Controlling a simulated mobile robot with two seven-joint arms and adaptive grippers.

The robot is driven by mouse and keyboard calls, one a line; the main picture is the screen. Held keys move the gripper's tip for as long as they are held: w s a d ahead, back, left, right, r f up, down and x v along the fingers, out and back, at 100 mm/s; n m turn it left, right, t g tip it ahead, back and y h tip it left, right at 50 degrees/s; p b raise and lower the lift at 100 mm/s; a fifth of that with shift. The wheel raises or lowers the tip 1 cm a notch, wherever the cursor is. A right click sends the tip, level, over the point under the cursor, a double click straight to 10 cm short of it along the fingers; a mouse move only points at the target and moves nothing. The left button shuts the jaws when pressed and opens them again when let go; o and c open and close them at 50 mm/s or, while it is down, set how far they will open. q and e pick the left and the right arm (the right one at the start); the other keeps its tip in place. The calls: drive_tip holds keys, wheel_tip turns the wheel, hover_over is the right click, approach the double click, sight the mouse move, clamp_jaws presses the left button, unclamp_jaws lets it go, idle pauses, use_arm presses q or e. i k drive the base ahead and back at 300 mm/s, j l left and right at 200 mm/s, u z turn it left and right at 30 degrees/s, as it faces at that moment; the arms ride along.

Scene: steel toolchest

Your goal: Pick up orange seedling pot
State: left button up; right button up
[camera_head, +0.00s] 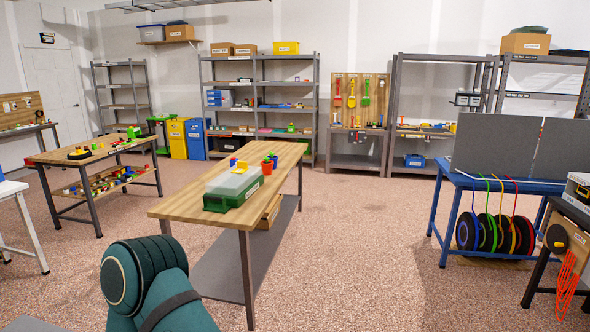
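The orange seedling pot (267,167) stands upright on the wooden-topped workbench (185,206) in the middle of the room. A bit of green shows at its top. It sits near the right side of the bench top, just behind a green case with a clear lid (232,188). Neither of my grippers is in view. A teal link, which looks like part of my own arm, fills the lower left and is well short of the pot.
Small yellow and blue items (238,166) lie beside the pot. A blue table (488,180) with cable reels beneath stands at right. Another wooden bench (60,155) stands at left. The floor (360,240) between the middle bench and the blue table is clear.

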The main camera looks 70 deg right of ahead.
sight(267, 165)
drive_tip(key=z, duration=2.05)
drive_tip(key=u, duration=1.85)
drive_tip(key=i+l+u, duration=0.1)
drive_tip(key=l, duration=0.6)
drive_tip(key=i+l, duration=0.1)
drive_tip(key=l, duration=0.65)
drive_tip(key=l+u, duration=0.15)
drive_tip(key=l, duration=0.55)
drive_tip(key=i, duration=0.05)
